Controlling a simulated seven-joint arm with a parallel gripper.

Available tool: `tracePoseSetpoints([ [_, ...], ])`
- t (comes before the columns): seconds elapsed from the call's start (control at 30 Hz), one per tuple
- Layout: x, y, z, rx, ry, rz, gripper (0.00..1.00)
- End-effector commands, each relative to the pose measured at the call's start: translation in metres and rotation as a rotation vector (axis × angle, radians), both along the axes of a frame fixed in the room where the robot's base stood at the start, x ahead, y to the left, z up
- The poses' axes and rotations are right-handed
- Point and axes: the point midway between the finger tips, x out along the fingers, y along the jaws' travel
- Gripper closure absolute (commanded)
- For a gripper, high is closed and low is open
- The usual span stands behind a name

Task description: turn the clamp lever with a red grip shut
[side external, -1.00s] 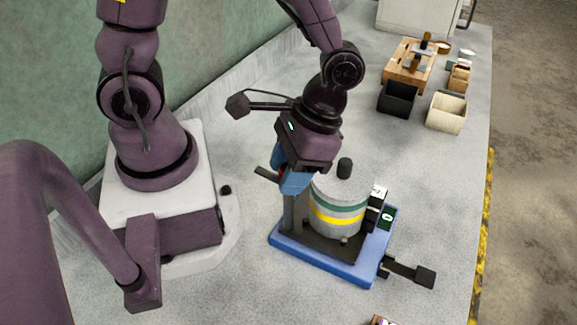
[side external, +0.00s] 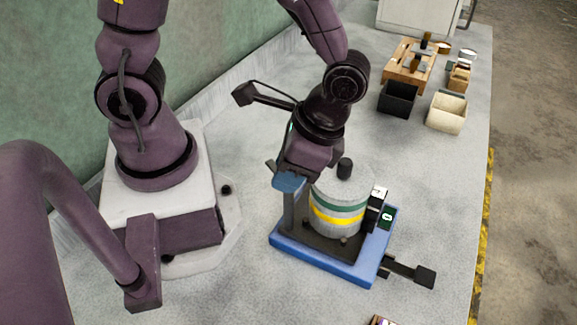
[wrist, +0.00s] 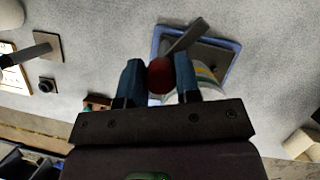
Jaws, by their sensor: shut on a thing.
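The clamp lever shows as a flat dark arm (wrist: 185,37) in the wrist view, running up and right from its red grip (wrist: 160,75). My gripper (wrist: 160,80) has its blue fingers on either side of the red grip and is shut on it. In the side external view my gripper (side external: 289,183) is at the top of the post on the left of the blue-based fixture (side external: 310,264), and it hides the red grip. A white drum (side external: 340,190) with green and yellow bands stands on the fixture, just right of my gripper.
A black knob (side external: 345,168) rises from the drum top. A dark handle (side external: 424,277) sticks out at the fixture's front right. A black bin (side external: 398,98), a cream bin (side external: 446,111) and a wooden rack (side external: 402,70) stand farther back. The bench (side external: 420,190) right of the fixture is clear.

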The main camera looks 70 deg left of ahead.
Motion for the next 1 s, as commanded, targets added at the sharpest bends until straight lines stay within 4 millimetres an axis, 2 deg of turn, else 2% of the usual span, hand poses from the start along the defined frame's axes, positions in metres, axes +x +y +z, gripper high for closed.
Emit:
tracePoseSetpoints([
  [1.0,0.0002,-0.0003,0.0011,0.002,-0.002,-0.965,0.93],
])
